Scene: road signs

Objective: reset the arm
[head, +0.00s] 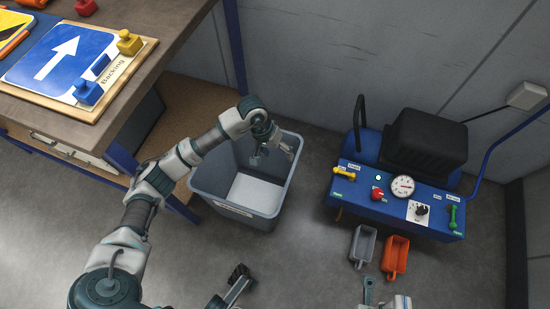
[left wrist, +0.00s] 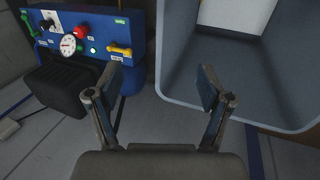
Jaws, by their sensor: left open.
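My left gripper (head: 274,152) hangs over the grey bin (head: 200,178) in the head view, near its right rim. In the left wrist view its two fingers (left wrist: 160,92) stand wide apart with nothing between them. The grey bin (left wrist: 185,75) fills the right of that view, its pale bottom showing. At the bottom edge of the head view, cut-off grey parts seem to belong to my right gripper (head: 370,293); its jaws cannot be made out.
A blue machine (head: 350,190) with a gauge and coloured controls stands right of the bin. A grey scoop (head: 363,244) and an orange scoop (head: 395,257) are in front of it. A workbench (head: 150,60) at upper left bears a blue arrow sign (head: 60,55).

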